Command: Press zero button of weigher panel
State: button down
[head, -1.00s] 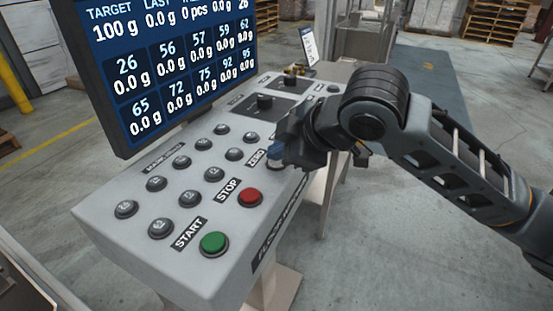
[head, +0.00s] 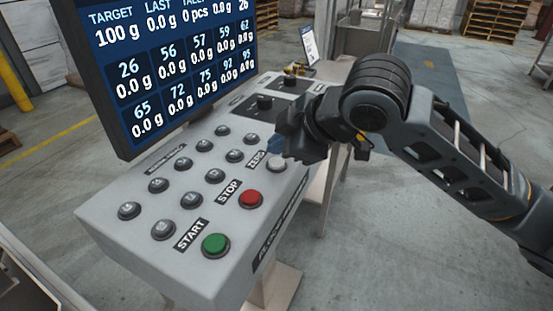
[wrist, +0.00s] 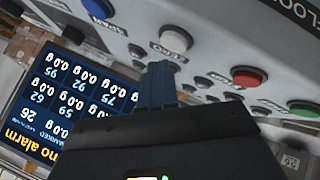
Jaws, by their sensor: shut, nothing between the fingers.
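The weigher panel (head: 120,225) is a light grey sloped console. Its zero button (head: 277,163) is pale and round, beside the ZERO label (head: 256,159), and is now in clear view. In the wrist view the pale button (wrist: 175,40) is just beyond the fingertips. My gripper (head: 274,146) is shut and empty, with blue fingertips slightly above and behind the button in the head view. The closed blue fingers also show in the wrist view (wrist: 159,72). A small gap seems to lie between fingertips and button; contact is not visible.
A red stop button (head: 251,198) and green start button (head: 215,244) sit nearby on the panel, with several grey numbered buttons to the left. A display screen (head: 150,75) rises behind them. Black knobs (head: 264,102) are farther back.

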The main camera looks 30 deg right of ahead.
aim_at(279, 164)
jog(key=shift+r+p, duration=1.55)
jog(key=shift+r, duration=0.9)
jog(key=a+r+m+t+y, duration=0.5)
jog(key=a+r+m+t, duration=0.15)
jog(key=a, duration=0.65)
jog(key=s+d+f+m+t+h, duration=0.1)
jog(key=s+d+f+m+h, duration=0.1)
jog(key=s+f+m+h, duration=0.45)
jog(key=s+d+f+m+t+h, duration=0.1)
jog(key=s+d+f+m, duration=0.15)
jog(key=s+f, duration=0.75)
jog(key=s+d+n+g, duration=0.1)
jog(key=s+d, duration=0.3)
jog(key=s, duration=0.7)
jog(key=s+d+f+n+g, duration=0.1)
jog(key=s+d, duration=0.3)
jog(key=s, duration=0.8)
jog(key=shift+d+n, duration=0.2)
jog(key=shift+n, duration=0.25)
